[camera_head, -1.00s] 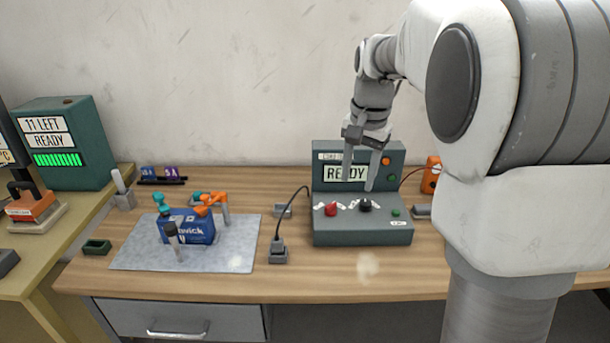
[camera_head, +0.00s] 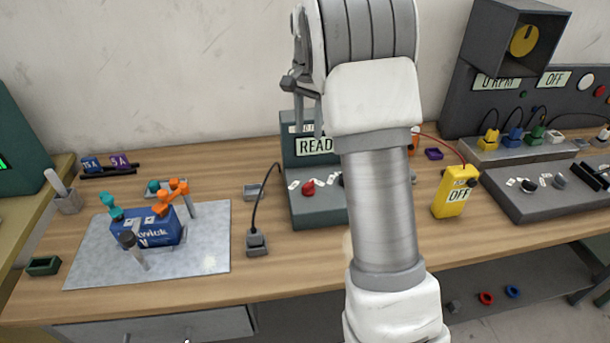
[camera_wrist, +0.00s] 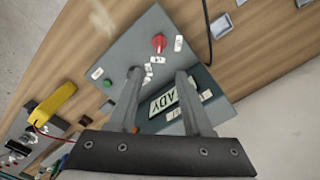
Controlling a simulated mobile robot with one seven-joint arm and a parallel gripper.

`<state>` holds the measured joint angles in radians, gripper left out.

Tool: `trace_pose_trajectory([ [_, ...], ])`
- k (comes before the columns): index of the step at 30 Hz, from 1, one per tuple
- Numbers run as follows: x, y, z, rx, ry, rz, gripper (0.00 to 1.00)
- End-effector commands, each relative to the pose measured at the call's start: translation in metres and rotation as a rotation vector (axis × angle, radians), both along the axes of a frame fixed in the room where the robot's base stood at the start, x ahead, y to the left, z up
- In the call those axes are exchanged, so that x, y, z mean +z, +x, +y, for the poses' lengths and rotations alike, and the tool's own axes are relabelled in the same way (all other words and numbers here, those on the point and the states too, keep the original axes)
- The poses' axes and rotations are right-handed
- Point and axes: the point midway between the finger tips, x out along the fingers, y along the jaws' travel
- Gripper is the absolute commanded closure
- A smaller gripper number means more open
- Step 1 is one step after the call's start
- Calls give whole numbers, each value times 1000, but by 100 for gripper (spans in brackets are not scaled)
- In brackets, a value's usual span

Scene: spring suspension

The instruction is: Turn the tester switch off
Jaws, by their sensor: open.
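A black knob (camera_head: 341,180) is mostly behind my arm. My gripper (camera_head: 309,122) is open and empty, fingers pointing down in front of the console's upright back. In the wrist view, my gripper (camera_wrist: 160,75) is over the console (camera_wrist: 122,50), with the red knob (camera_wrist: 159,42) just beyond the fingertips and a green button (camera_wrist: 109,84) left of them. The black knob is not clear there. I cannot tell whether the fingers touch anything.
A yellow box (camera_head: 455,192) reading "OFF" and a dark machine (camera_head: 540,110) with an "OFF" display stand to the right. A metal mat (camera_head: 90,265) with a blue fixture (camera_head: 152,230) lies left. A cabled plug (camera_head: 257,243) stands near the console. The bench front is mostly clear.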

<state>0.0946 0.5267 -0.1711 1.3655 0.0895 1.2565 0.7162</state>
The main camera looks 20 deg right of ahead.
Motion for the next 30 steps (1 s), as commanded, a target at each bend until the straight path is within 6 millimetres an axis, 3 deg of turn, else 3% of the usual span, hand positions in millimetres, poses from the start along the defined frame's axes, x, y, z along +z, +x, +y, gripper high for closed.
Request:
trace_pose_trajectory([
  [21,-142,-1,1,1,1,3,50],
  [30,-168,-1,1,1,1,1,50],
])
